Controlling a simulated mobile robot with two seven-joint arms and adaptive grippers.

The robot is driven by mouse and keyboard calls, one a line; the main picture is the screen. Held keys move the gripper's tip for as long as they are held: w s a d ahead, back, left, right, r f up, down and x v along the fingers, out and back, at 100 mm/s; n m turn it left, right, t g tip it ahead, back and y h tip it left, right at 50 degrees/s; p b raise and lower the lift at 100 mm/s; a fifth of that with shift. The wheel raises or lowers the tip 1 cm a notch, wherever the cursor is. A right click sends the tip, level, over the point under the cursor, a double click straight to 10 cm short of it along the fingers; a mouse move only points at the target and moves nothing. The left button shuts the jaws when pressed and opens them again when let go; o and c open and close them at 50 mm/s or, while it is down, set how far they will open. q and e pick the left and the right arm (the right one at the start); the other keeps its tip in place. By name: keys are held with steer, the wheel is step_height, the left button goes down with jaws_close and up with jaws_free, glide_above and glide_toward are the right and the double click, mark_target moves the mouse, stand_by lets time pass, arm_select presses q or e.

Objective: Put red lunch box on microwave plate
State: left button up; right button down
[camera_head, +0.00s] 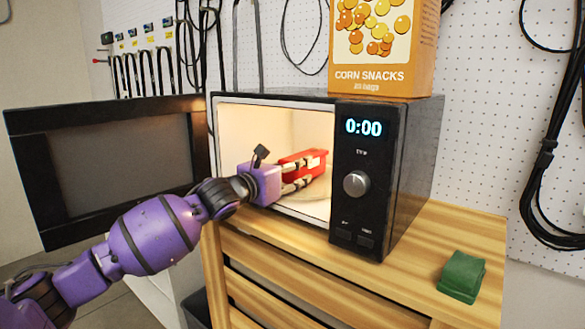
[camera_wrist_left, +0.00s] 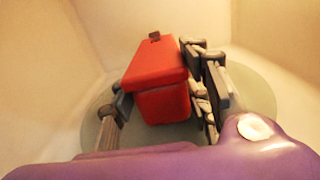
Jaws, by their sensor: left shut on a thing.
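The red lunch box (camera_head: 303,163) is inside the lit microwave (camera_head: 420,160), seen through its open front. My left gripper (camera_head: 304,173) reaches in through the opening and is shut on the lunch box. In the left wrist view the lunch box (camera_wrist_left: 158,85) sits between the two fingers of my left gripper (camera_wrist_left: 163,105). The round, greenish glass microwave plate (camera_wrist_left: 245,90) lies beneath and around the box. I cannot tell whether the box touches the plate. My right gripper is not in view.
The microwave door (camera_head: 120,160) stands open to the left. The microwave rests on a wooden table (camera_head: 420,270). A corn snacks box (camera_head: 385,50) stands on top of it, and a green object (camera_head: 461,275) lies at the table's right. Cables hang on the pegboard wall.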

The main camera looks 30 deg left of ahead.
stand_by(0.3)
arm_select(q)
steer(key=o, duration=1.5)
steer(key=shift+f, duration=0.15)
steer(key=shift+s, duration=0.15)
steer(key=s, duration=0.8)
steer(key=s+p, duration=0.1)
steer(key=s, duration=0.2)
steer(key=shift+s+a, duration=0.4)
